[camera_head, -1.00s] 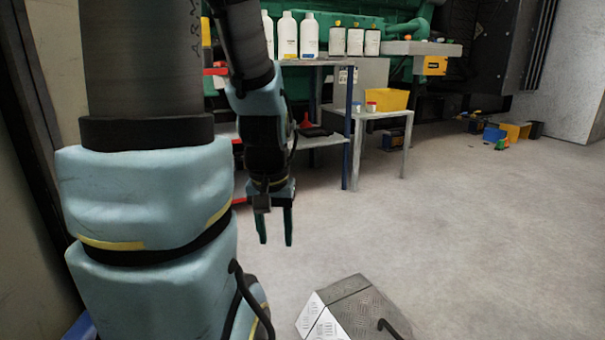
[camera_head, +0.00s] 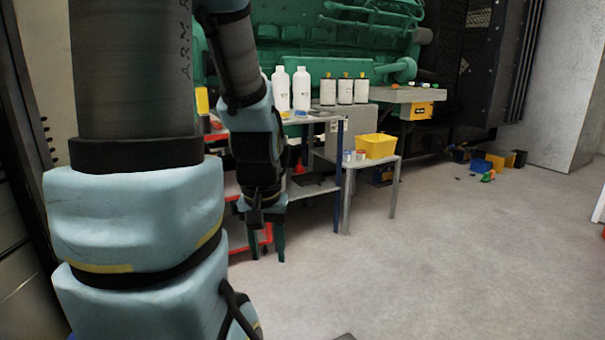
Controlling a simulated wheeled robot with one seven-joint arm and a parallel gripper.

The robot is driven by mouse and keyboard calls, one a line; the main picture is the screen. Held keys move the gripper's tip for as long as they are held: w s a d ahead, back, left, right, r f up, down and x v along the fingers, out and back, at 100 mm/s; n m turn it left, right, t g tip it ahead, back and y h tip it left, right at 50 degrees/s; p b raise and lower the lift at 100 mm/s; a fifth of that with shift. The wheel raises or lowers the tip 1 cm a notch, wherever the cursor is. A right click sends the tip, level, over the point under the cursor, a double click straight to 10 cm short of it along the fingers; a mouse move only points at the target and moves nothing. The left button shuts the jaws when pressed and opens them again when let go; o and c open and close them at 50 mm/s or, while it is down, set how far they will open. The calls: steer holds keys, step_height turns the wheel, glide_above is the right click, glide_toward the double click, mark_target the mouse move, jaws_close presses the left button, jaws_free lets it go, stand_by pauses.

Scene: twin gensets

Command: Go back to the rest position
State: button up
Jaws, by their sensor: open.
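My gripper (camera_head: 266,246) hangs pointing down at the left-centre of the view, with its two dark green fingers apart and nothing between them. It appears in front of the red and blue shelf cart (camera_head: 330,122), above the grey floor. My arm fills the left side and hides part of the cart. No object of the task shows apart from my own arm.
A small grey table (camera_head: 346,190) with a yellow bin (camera_head: 376,146) stands right of the cart. White bottles (camera_head: 301,90) stand on the cart. The green genset (camera_head: 320,40) is behind. Coloured bins (camera_head: 495,160) lie far right. The floor (camera_head: 430,260) at centre right is clear.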

step_height(320, 180, up, 18)
steer(key=p, duration=1.5)
steer(key=shift+f+p, duration=0.2)
steer(key=shift+p, duration=0.2)
